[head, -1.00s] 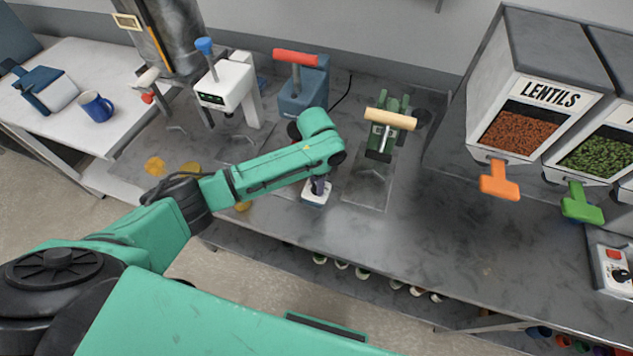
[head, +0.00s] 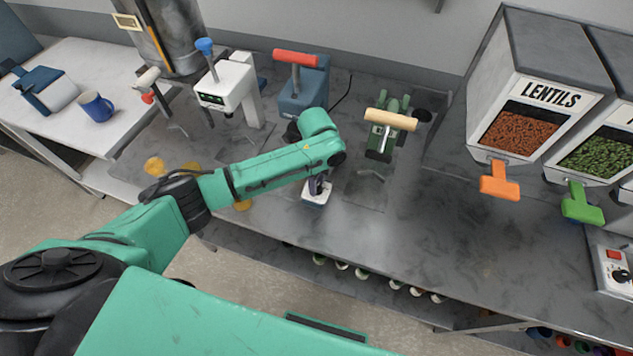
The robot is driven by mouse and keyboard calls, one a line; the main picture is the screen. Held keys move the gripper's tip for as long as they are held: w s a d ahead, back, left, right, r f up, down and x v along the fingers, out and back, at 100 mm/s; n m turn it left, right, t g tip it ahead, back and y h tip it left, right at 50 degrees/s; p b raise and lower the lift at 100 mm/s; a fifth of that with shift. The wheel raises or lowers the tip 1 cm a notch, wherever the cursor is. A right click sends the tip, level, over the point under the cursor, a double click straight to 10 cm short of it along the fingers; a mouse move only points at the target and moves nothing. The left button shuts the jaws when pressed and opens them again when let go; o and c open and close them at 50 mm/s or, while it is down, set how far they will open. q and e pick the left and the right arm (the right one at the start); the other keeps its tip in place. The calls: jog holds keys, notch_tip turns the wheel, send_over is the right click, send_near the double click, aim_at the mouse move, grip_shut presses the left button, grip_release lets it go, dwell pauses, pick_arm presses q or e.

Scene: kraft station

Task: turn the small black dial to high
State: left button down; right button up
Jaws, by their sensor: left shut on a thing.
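A small white-and-blue box (head: 314,199) stands on the grey bench, near its front edge. My left gripper (head: 317,187) points down onto the top of this box and is shut there. The small black dial is hidden between its fingers, so I cannot read its setting. My right gripper is not in view.
A blue press with a red handle (head: 296,58), a white machine (head: 232,88) and a green press (head: 388,130) stand behind. At right are a lentil dispenser (head: 520,135) and a control box with a black knob (head: 621,275). The bench right of centre is clear.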

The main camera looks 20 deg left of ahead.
pick_arm(q)
jog(key=m, duration=0.4)
jog(key=shift+w+r+m, duration=0.1)
jog(key=shift+m, duration=2.2)
jog(key=c, duration=0.5)
grip_release()
